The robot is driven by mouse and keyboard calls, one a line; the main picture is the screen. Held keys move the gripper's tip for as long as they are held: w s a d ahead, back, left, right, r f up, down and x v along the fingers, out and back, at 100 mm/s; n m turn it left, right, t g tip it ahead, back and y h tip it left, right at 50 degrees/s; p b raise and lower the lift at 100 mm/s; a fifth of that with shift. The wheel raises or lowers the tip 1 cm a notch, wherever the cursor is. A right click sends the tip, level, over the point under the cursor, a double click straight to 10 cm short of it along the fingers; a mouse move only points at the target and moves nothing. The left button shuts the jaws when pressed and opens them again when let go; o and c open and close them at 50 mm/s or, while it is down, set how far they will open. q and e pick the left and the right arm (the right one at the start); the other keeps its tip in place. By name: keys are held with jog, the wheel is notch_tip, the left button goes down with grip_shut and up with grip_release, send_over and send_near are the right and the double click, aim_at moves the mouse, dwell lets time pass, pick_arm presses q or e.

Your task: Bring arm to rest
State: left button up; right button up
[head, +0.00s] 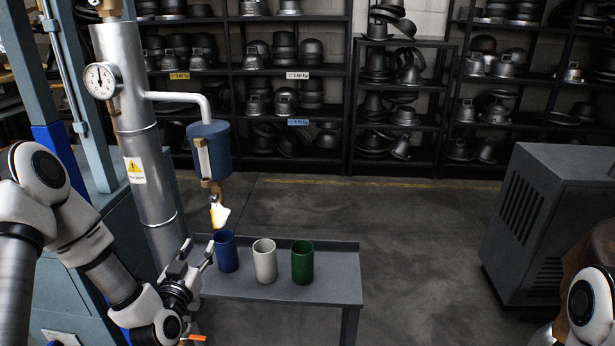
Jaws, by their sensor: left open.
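My left gripper (193,257) is open and empty, low at the left, beside the left end of a small grey table. Its fingers point up and to the right, near a blue cup (226,252). I cannot tell whether it touches the cup. My right arm shows only in part at the right edge, and its gripper is out of view.
A white cup (264,262) and a green cup (302,263) stand upright on the grey table (335,272). A blue canister (209,150) hangs above on a pipe from a steel column (136,130). A grey cabinet (552,230) stands right. The middle floor is clear.

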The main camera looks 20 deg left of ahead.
pick_arm(q)
jog(key=s+d+f+m+g+h+p, duration=0.3)
jog(key=s+d+f+g, duration=0.15)
jog(key=d+f, duration=0.25)
jog(key=s+d+f+m+g+h+p, duration=0.2)
jog(key=s+d+f+g+p, duration=0.1)
jog(key=s+d+f, duration=0.4)
jog(key=s+d+f+n+g, duration=0.1)
jog(key=s+f+g, duration=0.1)
jog(key=s, duration=0.4)
jog(key=s+d+f+n+g, duration=0.1)
jog(key=s+f+g, duration=0.1)
jog(key=s+g, duration=0.2)
jog(key=s+d+f+g+p, duration=0.1)
jog(key=s+f+g, duration=0.2)
jog(key=s, duration=0.5)
jog(key=shift+n+g+y, duration=0.3)
jog(key=shift+n+g, duration=0.1)
jog(key=shift+g, duration=0.05)
jog(key=shift+r, duration=0.1)
dwell(4.2)
